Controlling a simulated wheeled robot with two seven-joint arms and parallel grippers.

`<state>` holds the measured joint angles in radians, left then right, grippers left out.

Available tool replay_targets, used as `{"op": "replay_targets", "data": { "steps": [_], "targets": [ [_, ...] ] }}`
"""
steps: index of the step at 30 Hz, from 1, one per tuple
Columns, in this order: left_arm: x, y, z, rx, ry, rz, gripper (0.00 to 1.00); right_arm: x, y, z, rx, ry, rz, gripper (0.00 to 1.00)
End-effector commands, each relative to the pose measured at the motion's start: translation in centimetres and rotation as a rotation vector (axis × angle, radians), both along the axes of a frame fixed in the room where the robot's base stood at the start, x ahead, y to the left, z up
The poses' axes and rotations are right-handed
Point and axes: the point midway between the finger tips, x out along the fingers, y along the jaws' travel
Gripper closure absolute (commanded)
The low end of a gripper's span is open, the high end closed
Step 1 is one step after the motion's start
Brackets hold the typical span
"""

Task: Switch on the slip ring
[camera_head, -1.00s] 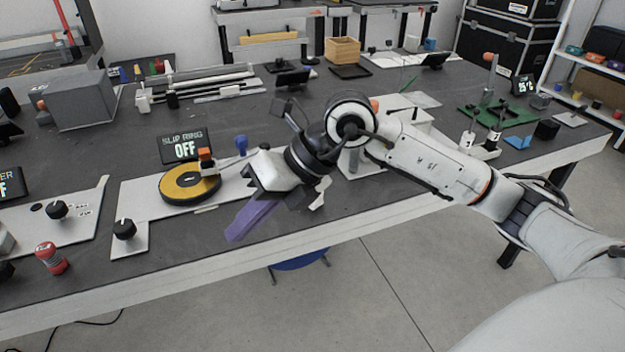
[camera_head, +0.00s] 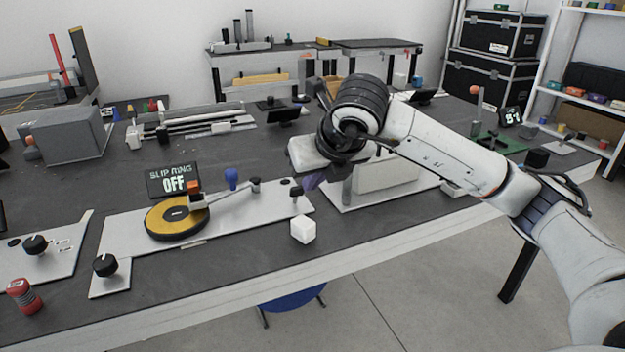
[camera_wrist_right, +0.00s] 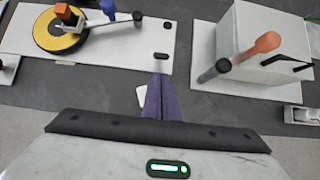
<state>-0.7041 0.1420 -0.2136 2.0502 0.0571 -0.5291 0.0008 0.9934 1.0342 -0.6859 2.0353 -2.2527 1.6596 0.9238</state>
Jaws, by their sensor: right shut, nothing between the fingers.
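The slip ring (camera_head: 176,219) is a gold and black disc on a white plate (camera_head: 130,235); it also shows in the wrist view (camera_wrist_right: 60,30). My left gripper is not in view.
A white cube (camera_head: 303,230) lies near the table's front edge. A black dial (camera_head: 105,265) sits at the plate's left. A white box (camera_wrist_right: 262,45) with an orange-tipped lever (camera_wrist_right: 256,48) stands to the right.

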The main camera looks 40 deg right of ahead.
Motion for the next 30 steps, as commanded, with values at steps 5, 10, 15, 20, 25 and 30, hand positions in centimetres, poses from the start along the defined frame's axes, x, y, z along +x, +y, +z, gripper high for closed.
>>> {"op": "replay_targets", "data": {
  "steps": [5, 10, 15, 20, 25, 30],
  "targets": [
    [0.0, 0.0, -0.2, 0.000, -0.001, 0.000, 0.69, 2.0, -0.4, -2.9, 0.001, 0.003, 0.000, 1.00],
    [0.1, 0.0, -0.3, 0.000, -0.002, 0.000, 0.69, 3.5, -0.8, -4.6, 0.001, 0.001, 0.001, 1.00],
    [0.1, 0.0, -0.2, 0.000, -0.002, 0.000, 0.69, 4.1, -0.9, -5.4, 0.001, -0.001, 0.002, 1.00],
    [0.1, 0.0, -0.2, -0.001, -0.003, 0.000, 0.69, 4.2, -1.0, -5.5, 0.000, -0.001, 0.001, 1.00],
    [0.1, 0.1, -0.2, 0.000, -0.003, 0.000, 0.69, 4.2, -1.0, -5.5, 0.000, 0.000, 0.001, 1.00],
    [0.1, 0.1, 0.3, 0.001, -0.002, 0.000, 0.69, 4.2, -1.2, -5.2, 0.005, 0.014, -0.002, 1.00]
  ]
}}
